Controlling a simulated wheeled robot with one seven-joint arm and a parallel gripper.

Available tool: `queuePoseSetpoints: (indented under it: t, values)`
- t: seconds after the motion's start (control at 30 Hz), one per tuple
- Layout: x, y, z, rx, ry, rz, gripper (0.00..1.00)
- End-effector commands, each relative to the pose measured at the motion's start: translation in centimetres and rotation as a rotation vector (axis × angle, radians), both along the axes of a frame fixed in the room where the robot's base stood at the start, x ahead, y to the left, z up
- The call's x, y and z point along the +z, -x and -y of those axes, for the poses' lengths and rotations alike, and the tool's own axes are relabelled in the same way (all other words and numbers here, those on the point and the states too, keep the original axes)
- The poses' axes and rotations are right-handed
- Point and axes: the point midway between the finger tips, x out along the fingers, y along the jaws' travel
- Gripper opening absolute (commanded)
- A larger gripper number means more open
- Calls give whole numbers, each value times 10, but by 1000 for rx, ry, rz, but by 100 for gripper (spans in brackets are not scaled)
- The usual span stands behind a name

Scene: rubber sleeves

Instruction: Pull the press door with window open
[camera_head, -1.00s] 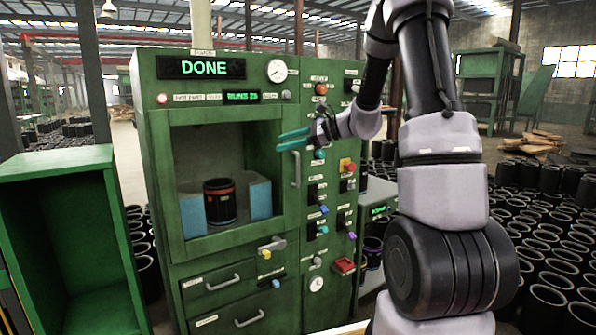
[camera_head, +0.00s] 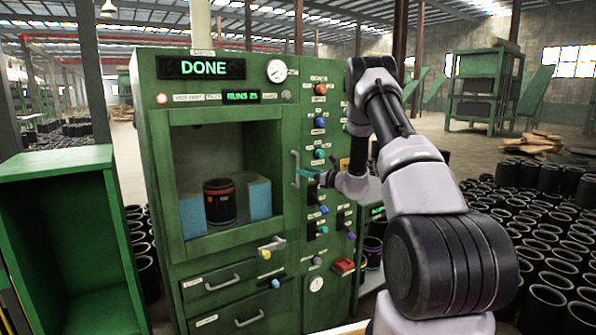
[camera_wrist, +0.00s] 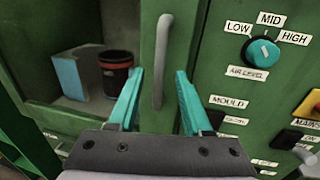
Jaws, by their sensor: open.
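The press door with window (camera_head: 279,185) is shut on the green press, its frame around a large window. Its vertical grey handle (camera_head: 295,169) is on the right side of the frame. In the wrist view the door handle (camera_wrist: 161,62) stands upright between my two teal fingers. My gripper (camera_head: 308,174) is open at the handle, and it also shows in the wrist view (camera_wrist: 158,85) with one finger on each side of the bar. I cannot tell whether the fingers touch it. Through the window a black sleeve with a red band (camera_head: 219,201) stands between blue blocks (camera_head: 260,199).
The control panel right of the door has knobs and buttons, including an air level knob (camera_wrist: 262,51) close to my right finger. A latch-like lever (camera_head: 272,245) and drawers (camera_head: 218,284) are below the door. An open green cabinet (camera_head: 55,165) stands at the left.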

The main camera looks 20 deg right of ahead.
Motion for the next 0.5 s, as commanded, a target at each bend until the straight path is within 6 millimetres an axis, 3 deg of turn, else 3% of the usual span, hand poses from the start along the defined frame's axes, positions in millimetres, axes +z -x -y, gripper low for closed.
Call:
queuePoseSetpoints:
  t: [0.23, 0.5]
  values:
    - [0, -33, -19, 1, 2, 1, 50]
    - [0, -42, -24, 1, 1, 0, 50]
